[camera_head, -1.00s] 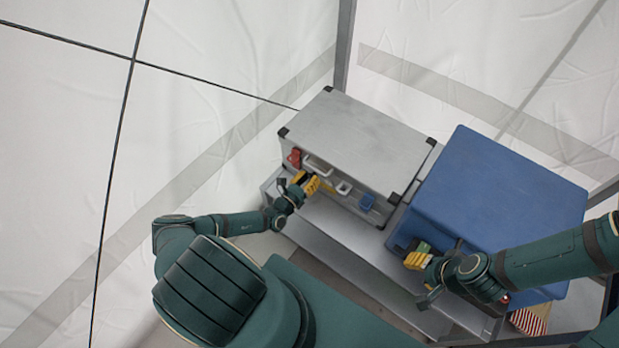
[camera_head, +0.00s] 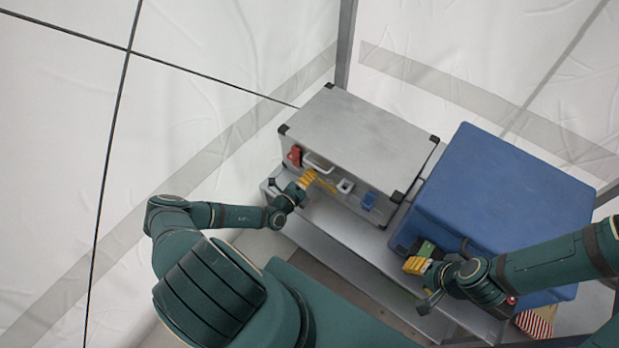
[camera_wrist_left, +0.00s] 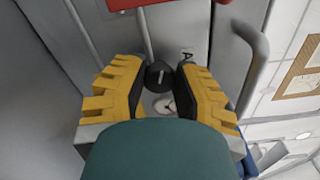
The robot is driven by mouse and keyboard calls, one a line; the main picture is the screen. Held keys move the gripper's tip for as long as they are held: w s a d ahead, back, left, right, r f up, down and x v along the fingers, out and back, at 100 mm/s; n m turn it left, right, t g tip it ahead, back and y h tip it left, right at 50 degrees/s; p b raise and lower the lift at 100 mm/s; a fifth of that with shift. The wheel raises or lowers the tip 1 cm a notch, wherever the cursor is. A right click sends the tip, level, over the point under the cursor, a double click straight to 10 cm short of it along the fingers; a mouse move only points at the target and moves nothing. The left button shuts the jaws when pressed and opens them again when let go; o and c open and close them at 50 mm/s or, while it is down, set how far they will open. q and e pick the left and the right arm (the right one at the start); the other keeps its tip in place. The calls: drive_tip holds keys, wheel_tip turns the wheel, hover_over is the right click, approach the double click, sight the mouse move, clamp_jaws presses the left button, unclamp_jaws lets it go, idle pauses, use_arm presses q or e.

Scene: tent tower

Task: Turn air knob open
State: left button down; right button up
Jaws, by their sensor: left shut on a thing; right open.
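The air knob (camera_wrist_left: 159,76) is a small round black knob with a light mark across its face, on the front of the grey metal box (camera_head: 360,135). A label with the letter A stands beside it in the left wrist view. My left gripper (camera_head: 308,179), with yellow fingers and black pads, is at the left part of the box front. In the head view the fingers hide the knob. My right gripper (camera_head: 417,265) is open beside the blue box.
A red part (camera_head: 294,156), a pale handle (camera_head: 318,164), a white socket (camera_head: 345,186) and a blue part (camera_head: 369,201) are on the box front. A round gauge (camera_wrist_left: 164,105) sits near the knob. A large blue box (camera_head: 510,205) stands at right. The grey ledge (camera_head: 345,232) before the box is clear.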

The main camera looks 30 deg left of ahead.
use_arm(q)
drive_tip(key=shift+w+n+b, duration=0.1)
drive_tip(key=shift+n+b, duration=1.9)
drive_tip(key=shift+n, duration=2.8)
drive_tip(key=c, duration=0.6)
unclamp_jaws()
drive_tip(key=shift+c, duration=0.2)
drive_tip(key=shift+f, duration=0.1)
drive_tip(key=s, duration=1.2)
drive_tip(key=shift+a, duration=0.45)
